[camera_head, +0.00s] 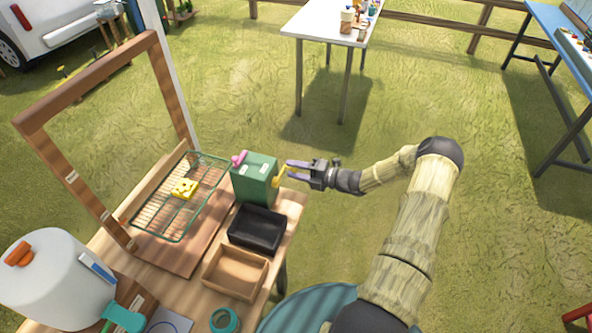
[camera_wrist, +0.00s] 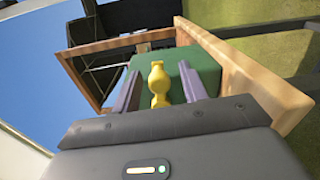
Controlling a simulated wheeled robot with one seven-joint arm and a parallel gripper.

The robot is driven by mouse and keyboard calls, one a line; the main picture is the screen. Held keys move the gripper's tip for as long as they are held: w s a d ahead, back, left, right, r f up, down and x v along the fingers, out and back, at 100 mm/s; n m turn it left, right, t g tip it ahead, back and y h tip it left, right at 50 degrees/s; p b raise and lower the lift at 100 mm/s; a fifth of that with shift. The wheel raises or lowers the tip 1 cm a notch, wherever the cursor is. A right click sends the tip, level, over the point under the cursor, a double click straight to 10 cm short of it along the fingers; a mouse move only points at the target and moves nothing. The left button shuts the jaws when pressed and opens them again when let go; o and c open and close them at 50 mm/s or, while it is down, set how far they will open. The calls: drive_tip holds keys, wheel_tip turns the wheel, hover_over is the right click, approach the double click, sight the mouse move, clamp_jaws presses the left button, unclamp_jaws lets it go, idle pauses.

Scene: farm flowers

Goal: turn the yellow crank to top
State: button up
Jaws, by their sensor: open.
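The yellow crank (camera_head: 279,175) is on the right side of a green box (camera_head: 255,180) that stands on the wooden table. In the wrist view the yellow crank (camera_wrist: 158,84) lies between my two purple fingers, with the green box (camera_wrist: 205,68) behind it. My gripper (camera_head: 291,170) is open, its fingertips right beside the crank, coming from the right. In the wrist view my gripper (camera_wrist: 160,90) has a finger on each side of the crank with gaps showing. Whether a finger touches it I cannot tell.
A pink piece (camera_head: 240,157) is on the box's left. A black tray (camera_head: 257,229) and a wooden tray (camera_head: 235,272) stand in front of it. A wire rack (camera_head: 160,219) with a yellow block (camera_head: 185,189) lies left. Open grass is to the right.

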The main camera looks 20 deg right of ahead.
drive_tip(key=b+v, duration=0.3)
drive_tip(key=v, duration=1.4)
drive_tip(key=shift+d+b, duration=0.15)
drive_tip(key=shift+b, duration=0.15)
drive_tip(key=shift+s+r, duration=0.1)
drive_tip(key=shift+r, duration=0.05)
drive_tip(key=s+a+r+n+g+h, duration=0.2)
drive_tip(key=s+a+n+g+h, duration=0.15)
drive_tip(key=a+n+g, duration=0.4)
drive_tip(key=s+a+r+n+g+h, duration=0.35)
drive_tip(key=a+n, duration=0.45)
drive_tip(key=n, duration=0.5)
drive_tip(key=s+a+r+n+t+h, duration=0.1)
drive_tip(key=s+a+r+n+h, duration=0.1)
drive_tip(key=n, duration=0.5)
drive_tip(key=s+a+r+n+t+h, duration=0.1)
drive_tip(key=s+r+n+h, duration=0.1)
drive_tip(key=n, duration=0.6)
drive_tip(key=s+a+r+n+h+p, duration=0.1)
drive_tip(key=s+a+r+n+h, duration=0.1)
drive_tip(key=s+r+n, duration=0.2)
drive_tip(key=r+n, duration=0.1)
drive_tip(key=n, duration=0.2)
drive_tip(key=shift+s+a+r+t+h, duration=0.15)
drive_tip(key=shift+a+r+t+h, duration=0.15)
drive_tip(key=shift+r+t+h, duration=0.1)
